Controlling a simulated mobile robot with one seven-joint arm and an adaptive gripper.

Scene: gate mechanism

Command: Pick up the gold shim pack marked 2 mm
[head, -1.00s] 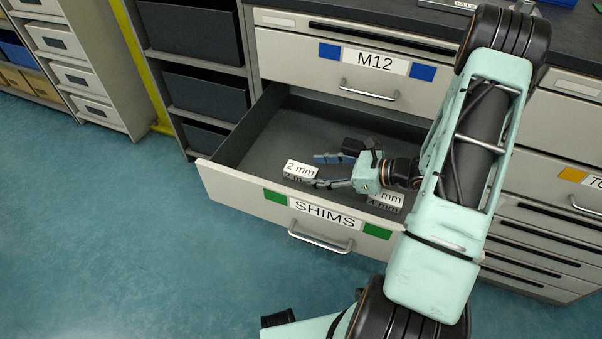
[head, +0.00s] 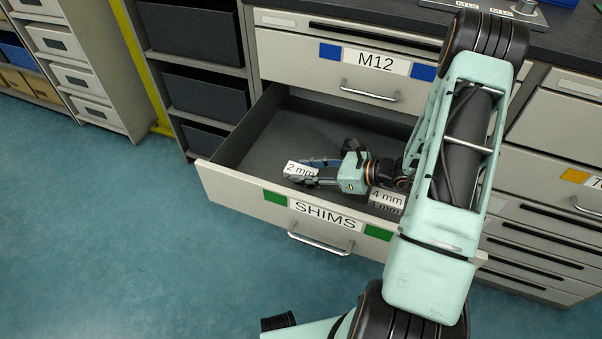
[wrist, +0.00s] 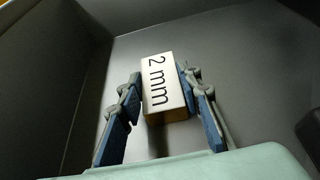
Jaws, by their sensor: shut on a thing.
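The shim pack marked 2 mm (head: 299,169) lies in the open SHIMS drawer, near its front left. It has a white label on top in the head view. In the wrist view the 2 mm pack (wrist: 161,86) shows gold-tinted sides and sits between the blue finger pads. My gripper (head: 316,170) reaches in from the right and is shut on the pack. In the wrist view my gripper (wrist: 159,92) has one finger on each side of it. The pack appears to be at the drawer floor; I cannot tell whether it is lifted.
A pack marked 4 mm (head: 387,199) lies in the drawer to the right, under my wrist. The drawer front (head: 245,201) and side walls surround my gripper. The drawer floor (head: 290,125) behind is clear. The closed M12 drawer (head: 345,65) is above.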

